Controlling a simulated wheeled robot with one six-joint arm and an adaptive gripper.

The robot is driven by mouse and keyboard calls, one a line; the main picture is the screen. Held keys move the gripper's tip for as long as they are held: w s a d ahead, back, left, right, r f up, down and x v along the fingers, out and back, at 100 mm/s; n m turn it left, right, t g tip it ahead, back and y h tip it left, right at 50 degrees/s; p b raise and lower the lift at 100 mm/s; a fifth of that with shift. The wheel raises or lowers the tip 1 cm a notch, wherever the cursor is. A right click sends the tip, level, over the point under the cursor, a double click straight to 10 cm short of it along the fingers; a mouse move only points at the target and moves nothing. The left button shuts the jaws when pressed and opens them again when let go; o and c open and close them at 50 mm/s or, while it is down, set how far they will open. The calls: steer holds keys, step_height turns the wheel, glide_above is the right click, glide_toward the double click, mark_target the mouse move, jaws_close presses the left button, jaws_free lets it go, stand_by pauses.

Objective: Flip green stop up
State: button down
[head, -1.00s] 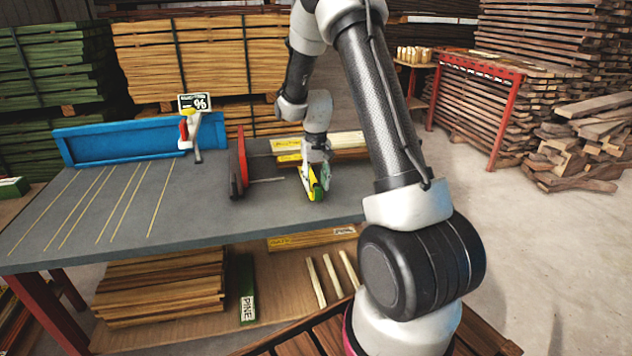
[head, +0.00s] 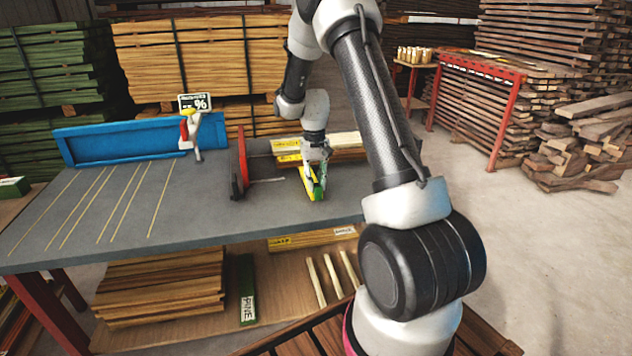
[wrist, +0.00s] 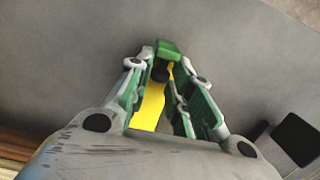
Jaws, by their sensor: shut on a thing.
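The green stop (wrist: 168,48) shows in the wrist view as a small green block at the far end of a yellow strip (wrist: 152,105), between my fingertips. My gripper (wrist: 165,85) has green-lined fingers on both sides of it and is shut on it. In the head view my gripper (head: 315,178) points down at the right part of the grey table (head: 110,225), with the yellow and green piece low between its fingers. The fingers partly hide the stop, so its exact tilt and its mount cannot be told.
A red upright plate (head: 238,170) stands left of my gripper. Stacked boards (head: 345,142) lie just behind it. A blue fence (head: 120,145) with a red and yellow handled part (head: 190,130) runs along the back left.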

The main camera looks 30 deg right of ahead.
steer(key=c, duration=1.4)
jaws_free()
steer(key=shift+o, duration=0.2)
step_height(320, 180, up, 12)
steer(key=w, duration=0.1)
steer(key=shift+d, duration=0.2)
steer(key=shift+w, duration=0.15)
steer(key=s+a+r+n+t, duration=0.1)
steer(key=s+r, duration=0.3)
steer(key=s, duration=0.6)
steer(key=s+a+r+n+t, duration=0.1)
steer(key=s+a+r, duration=0.3)
steer(key=s, duration=0.7)
steer(key=s+a+r+n+t, duration=0.1)
steer(key=s+r, duration=0.4)
steer(key=s, duration=0.6)
steer(key=shift+a+r+t, duration=0.4)
steer(key=shift+a+t, duration=0.3)
steer(key=shift+t, duration=0.6)
